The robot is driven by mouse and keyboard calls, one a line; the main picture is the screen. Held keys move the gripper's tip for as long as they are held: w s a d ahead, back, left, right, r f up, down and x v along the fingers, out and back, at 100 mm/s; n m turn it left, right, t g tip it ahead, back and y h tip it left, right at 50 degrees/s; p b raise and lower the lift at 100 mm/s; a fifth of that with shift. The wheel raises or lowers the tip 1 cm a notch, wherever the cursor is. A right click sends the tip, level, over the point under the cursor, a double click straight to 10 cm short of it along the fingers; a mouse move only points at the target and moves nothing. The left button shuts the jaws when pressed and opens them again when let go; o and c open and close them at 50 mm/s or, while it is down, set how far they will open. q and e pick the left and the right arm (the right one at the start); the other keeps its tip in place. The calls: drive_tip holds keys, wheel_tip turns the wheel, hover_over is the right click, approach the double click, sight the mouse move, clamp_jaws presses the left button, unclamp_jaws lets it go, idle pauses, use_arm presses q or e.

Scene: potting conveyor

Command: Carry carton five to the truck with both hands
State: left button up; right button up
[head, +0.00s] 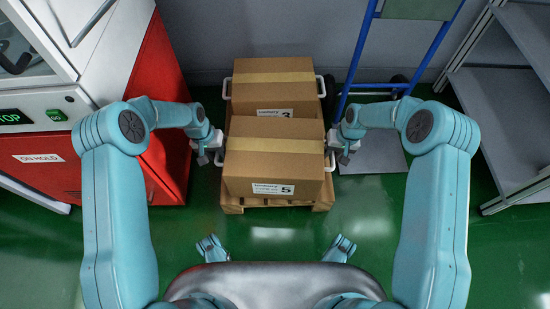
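Carton five (272,158), a brown box with a tan tape strip and a label reading 5, sits at the near end of a wooden pallet (262,203). White handles stick out from its left and right sides. My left gripper (217,155) is at its left handle and my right gripper (331,156) is at its right handle. The fingers are small and partly hidden, so I cannot tell whether they are closed on the handles. The blue-framed hand truck (359,50) stands behind on the right, its grey base plate (373,160) partly covered by my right arm.
Carton three (275,100), with white side handles, stands directly behind carton five. A red and white machine (165,100) is close on the left. Grey metal shelving (510,100) stands on the right. Green floor (375,215) is clear in front of the pallet.

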use_arm(q)
clamp_jaws()
use_arm(e)
clamp_jaws()
idle(1.1)
use_arm(q)
drive_tip(key=shift+w+r, duration=0.1)
drive_tip(key=shift+r, duration=0.15)
use_arm(e)
drive_tip(key=shift+w+r, duration=0.1)
drive_tip(key=shift+r, duration=0.2)
